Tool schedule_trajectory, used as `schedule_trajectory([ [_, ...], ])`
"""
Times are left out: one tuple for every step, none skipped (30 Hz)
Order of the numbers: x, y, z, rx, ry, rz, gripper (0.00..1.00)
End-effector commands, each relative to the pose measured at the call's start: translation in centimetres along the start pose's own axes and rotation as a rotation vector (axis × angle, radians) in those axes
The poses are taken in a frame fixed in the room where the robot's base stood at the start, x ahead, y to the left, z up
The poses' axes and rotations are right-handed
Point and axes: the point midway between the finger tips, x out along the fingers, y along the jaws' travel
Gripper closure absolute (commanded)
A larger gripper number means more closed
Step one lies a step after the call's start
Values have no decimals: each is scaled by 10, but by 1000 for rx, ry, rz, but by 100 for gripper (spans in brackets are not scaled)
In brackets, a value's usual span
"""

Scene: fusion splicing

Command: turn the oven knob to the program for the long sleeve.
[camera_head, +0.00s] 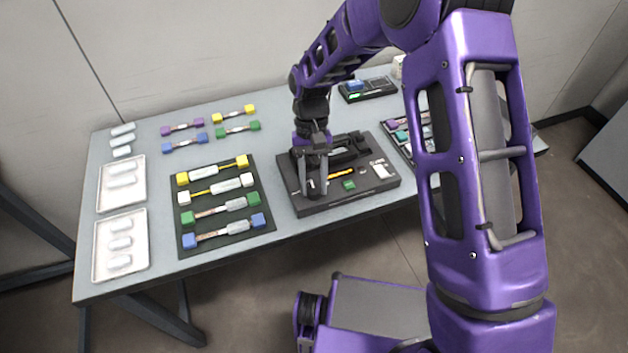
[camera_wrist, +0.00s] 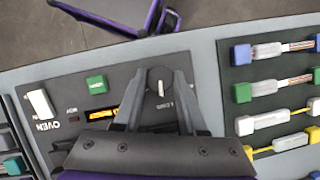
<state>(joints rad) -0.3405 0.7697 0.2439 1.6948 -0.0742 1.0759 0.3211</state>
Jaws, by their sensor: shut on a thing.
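The oven (camera_head: 310,207) is a dark, flat unit at the front edge of the table; its panel (camera_wrist: 70,95) also shows in the wrist view. Its knob (camera_wrist: 160,78) is round and dark, with a white pointer line that stands nearly upright in the wrist picture. My gripper (camera_wrist: 159,75) has one finger on each side of the knob and is shut on it; in the head view my gripper (camera_head: 317,190) is over the oven's left part. Small lettering lies beside the knob, partly hidden by the fingers and too small to read. In the head view the fingers hide the knob.
The oven panel also has a green button (camera_wrist: 96,85), a white switch (camera_wrist: 40,103) and an orange strip (camera_wrist: 101,114). A black mat (camera_head: 236,239) with several coloured-ended pieces lies left of the oven. Two white trays (camera_head: 99,270) (camera_head: 102,205) stand farther left.

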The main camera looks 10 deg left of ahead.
Motion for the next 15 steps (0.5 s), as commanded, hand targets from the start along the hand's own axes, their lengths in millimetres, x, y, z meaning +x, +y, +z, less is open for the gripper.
schedule_trajectory([
  [-2, 0, 0, -19, 3, 7, 100],
  [-1, 0, 0, -30, 3, 12, 100],
  [-1, 0, 0, -43, 3, 18, 100],
  [-1, 0, 0, -51, 3, 22, 100],
  [-1, -1, 0, -59, 3, 25, 100],
  [-1, -1, -1, -68, 3, 28, 100],
  [-1, -1, -1, -74, 3, 30, 100],
  [-1, -1, -1, -78, 3, 32, 100],
  [-1, -1, -1, -83, 3, 34, 100],
  [-1, -1, -1, -86, 3, 35, 100],
  [-1, -1, -1, -88, 3, 36, 100],
  [-1, -1, -1, -90, 3, 37, 100],
  [-1, -1, -1, -91, 4, 37, 100],
  [-1, -1, -1, -92, 4, 38, 100],
  [-1, -1, -1, -92, 4, 38, 100],
])
